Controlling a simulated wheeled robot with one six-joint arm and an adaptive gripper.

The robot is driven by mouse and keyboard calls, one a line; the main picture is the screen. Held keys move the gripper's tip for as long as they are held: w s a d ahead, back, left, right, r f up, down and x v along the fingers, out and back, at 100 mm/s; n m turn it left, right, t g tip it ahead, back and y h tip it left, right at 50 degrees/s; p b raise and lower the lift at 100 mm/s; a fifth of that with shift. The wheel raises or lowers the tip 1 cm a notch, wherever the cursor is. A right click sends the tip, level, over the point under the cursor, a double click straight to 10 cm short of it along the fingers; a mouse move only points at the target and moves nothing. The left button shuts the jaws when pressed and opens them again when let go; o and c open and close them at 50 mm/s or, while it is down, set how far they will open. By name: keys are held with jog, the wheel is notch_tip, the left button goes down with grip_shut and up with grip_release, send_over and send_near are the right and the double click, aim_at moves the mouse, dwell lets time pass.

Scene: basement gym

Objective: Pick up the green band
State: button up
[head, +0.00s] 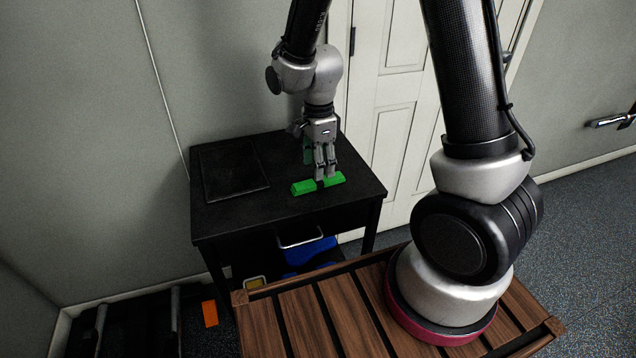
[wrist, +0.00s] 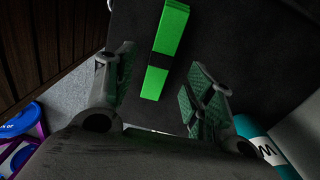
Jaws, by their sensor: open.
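The green band (head: 304,187) lies flat on the small black table (head: 230,212). It is a bright green strip with a dark wrap around its middle. In the wrist view the green band (wrist: 172,32) lies ahead of the fingers, with its near end between their tips. My gripper (head: 325,172) points down at the band in the head view, and its fingers hide a little of it. I cannot tell whether a finger touches the band or the table.
A black tray or mat (head: 232,170) lies on the table's left side. Blue and yellow items (head: 310,252) sit below the table. An orange block (head: 209,314) is on the floor. A slatted wooden bench (head: 305,315) is in front. A wall and white door stand behind.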

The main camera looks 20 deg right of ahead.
aim_at(318, 183)
notch_tip(318, 183, down, 5)
jog(key=shift+w+f, duration=0.1)
jog(key=c, duration=1.1)
